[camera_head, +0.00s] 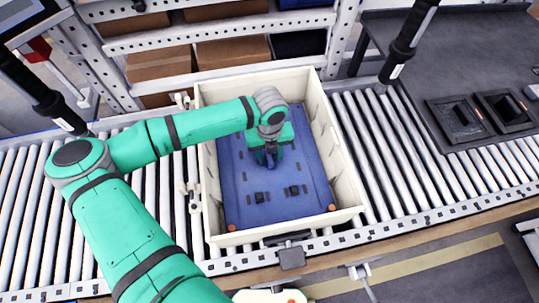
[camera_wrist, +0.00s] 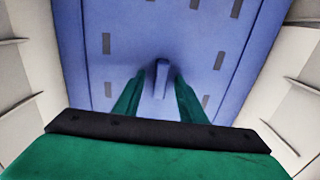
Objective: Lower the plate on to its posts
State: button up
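The blue plate (camera_head: 257,200) lies inside a cream crate (camera_head: 350,190) and covers most of its floor. It has dark slots and an upright blue handle (camera_wrist: 162,80) in its middle. My gripper (camera_head: 270,158) is over the middle of the plate. In the wrist view my gripper (camera_wrist: 160,82) has one green finger on each side of the handle, with a gap on both sides. Orange post tops (camera_head: 332,207) show at the plate's two near corners. The far corners are partly hidden by my arm, and I cannot tell how high the plate sits.
The crate stands on a roller conveyor (camera_head: 400,150) with free rollers on both sides. Its walls rise close around the plate. A shelf with cardboard boxes (camera_head: 233,52) stands behind. A dark bench (camera_head: 430,90) with two black trays is at the right.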

notch_tip(320, 180, up, 11)
jog(key=shift+f, duration=0.2)
jog(key=shift+s+r, duration=0.1)
jog(key=shift+r, duration=0.05)
dwell(0.3)
notch_tip(320, 180, up, 12)
dwell(0.9)
